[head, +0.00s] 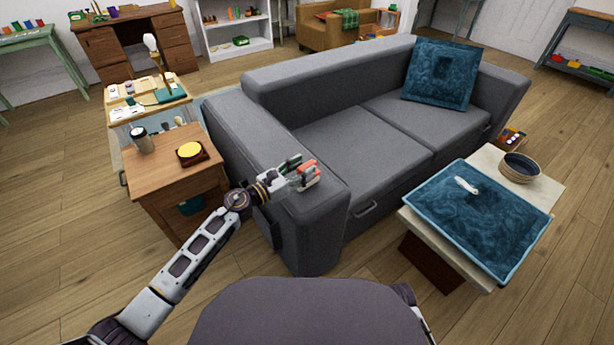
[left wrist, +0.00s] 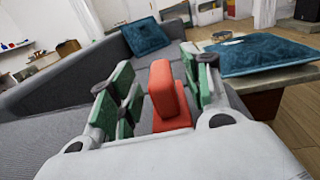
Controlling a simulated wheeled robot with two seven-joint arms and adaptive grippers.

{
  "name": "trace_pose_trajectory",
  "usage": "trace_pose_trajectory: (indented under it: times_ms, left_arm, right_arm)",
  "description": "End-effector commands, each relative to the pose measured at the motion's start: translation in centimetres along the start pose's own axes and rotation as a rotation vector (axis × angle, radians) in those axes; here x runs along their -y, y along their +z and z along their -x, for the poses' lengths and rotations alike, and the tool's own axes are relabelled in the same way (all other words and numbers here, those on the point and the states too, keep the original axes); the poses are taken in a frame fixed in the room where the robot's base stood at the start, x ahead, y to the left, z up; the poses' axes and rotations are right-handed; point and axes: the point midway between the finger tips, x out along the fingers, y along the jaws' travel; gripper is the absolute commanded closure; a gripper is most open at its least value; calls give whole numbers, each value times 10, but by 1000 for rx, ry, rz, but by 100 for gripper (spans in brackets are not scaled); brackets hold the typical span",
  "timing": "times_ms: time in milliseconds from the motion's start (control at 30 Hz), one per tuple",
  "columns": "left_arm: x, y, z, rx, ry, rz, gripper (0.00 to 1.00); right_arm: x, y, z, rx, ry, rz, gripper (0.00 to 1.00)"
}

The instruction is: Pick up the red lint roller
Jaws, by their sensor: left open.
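The red lint roller (head: 309,167) is on the near end of the grey sofa's armrest (head: 325,205). In the left wrist view the red lint roller (left wrist: 163,90) stands up between the two green-padded fingers. My left gripper (head: 297,174) is at the armrest top, its fingers spread on either side of the roller. In the left wrist view my left gripper (left wrist: 158,85) is open, with a visible gap between the roller and the left finger. The roller's lower part is hidden by the gripper body. My right gripper is not in view.
A wooden side table (head: 165,172) with a jar (head: 142,140) and a yellow-topped dish (head: 190,151) stands left of the sofa. A low table with a blue cushion (head: 478,215) and a bowl (head: 520,167) stands to the right.

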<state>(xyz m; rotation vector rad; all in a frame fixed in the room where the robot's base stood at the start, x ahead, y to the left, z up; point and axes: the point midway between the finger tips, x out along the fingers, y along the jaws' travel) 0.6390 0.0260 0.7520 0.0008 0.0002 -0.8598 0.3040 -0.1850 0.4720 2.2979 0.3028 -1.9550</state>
Motion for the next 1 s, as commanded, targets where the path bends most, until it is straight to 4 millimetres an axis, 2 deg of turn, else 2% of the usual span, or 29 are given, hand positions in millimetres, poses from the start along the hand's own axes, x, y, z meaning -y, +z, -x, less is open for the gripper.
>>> trace_pose_trajectory:
  times_ms: [100,267,767,1000]
  left_arm:
    - [0,0,-13,1,0,2,52]
    - [0,0,-21,-1,0,2,52]
    - [0,0,-22,-1,0,1,52]
    - [0,0,-22,-1,0,1,81]
  right_arm:
    - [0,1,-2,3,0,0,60]
    - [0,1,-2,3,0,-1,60]
    - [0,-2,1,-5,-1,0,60]
    - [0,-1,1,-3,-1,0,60]
